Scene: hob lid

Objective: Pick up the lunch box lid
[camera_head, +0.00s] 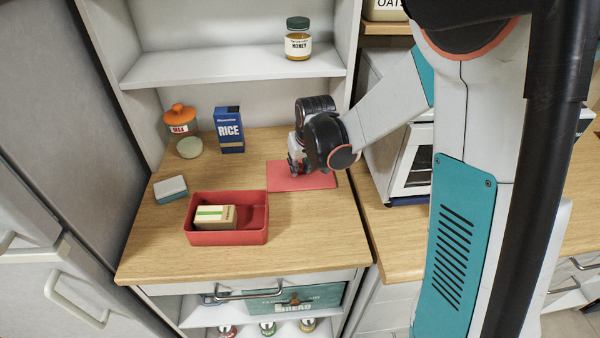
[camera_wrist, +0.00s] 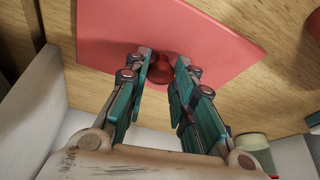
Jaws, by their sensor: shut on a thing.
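The lunch box lid (camera_head: 316,181) is a flat red rectangle at the back right of the wooden counter. In the wrist view the lid (camera_wrist: 215,50) has a round red knob (camera_wrist: 159,73) in its middle. My gripper (camera_head: 297,171) is over the lid, its teal fingers (camera_wrist: 163,62) shut on the knob from both sides. I cannot tell whether the lid rests on the counter or is slightly raised. The red lunch box (camera_head: 227,238) stands open at the front left of the lid, with a beige block (camera_head: 213,217) with a green stripe inside.
A blue rice box (camera_head: 229,131), an orange-topped jar (camera_head: 180,119) and a pale green round thing (camera_head: 189,148) stand at the back left. A white-and-blue block (camera_head: 170,189) lies at left. A honey jar (camera_head: 298,40) is on the shelf above. The counter's front right is clear.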

